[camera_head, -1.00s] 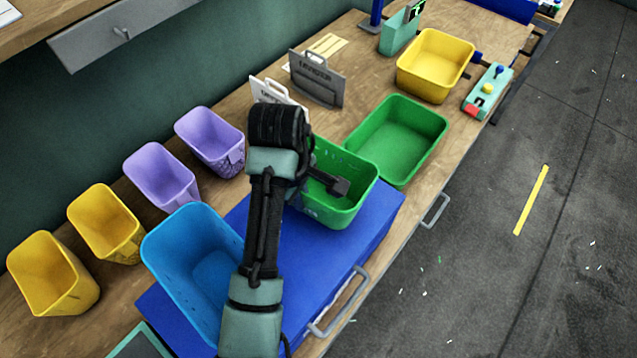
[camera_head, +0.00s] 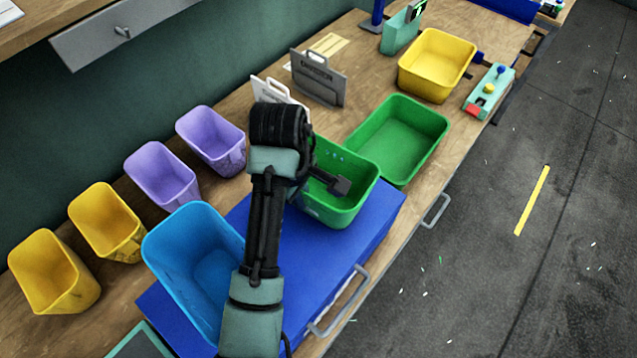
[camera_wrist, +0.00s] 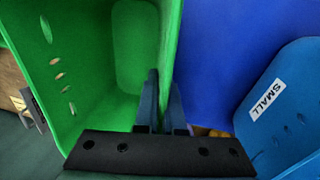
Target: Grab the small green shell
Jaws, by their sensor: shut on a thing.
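A green shell (camera_head: 343,213), an open bin, stands upright on a blue platform (camera_head: 300,265) just right of my forearm. In the wrist view the same green shell (camera_wrist: 135,45) fills the left and middle, with slots in its far-left wall. My gripper (camera_wrist: 164,85) has its two dark fingers on either side of the shell's wall and is shut on it. In the head view my wrist hides the shell's left part and the fingertips. No size label shows on this shell.
Another green bin (camera_head: 400,145) stands right behind it. A blue bin (camera_head: 195,255) is close on the left; its label reads SMALL (camera_wrist: 266,99). Purple and yellow bins line the wall side. A grey plate (camera_head: 318,78) and white plate (camera_head: 275,95) stand behind. The floor at right is open.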

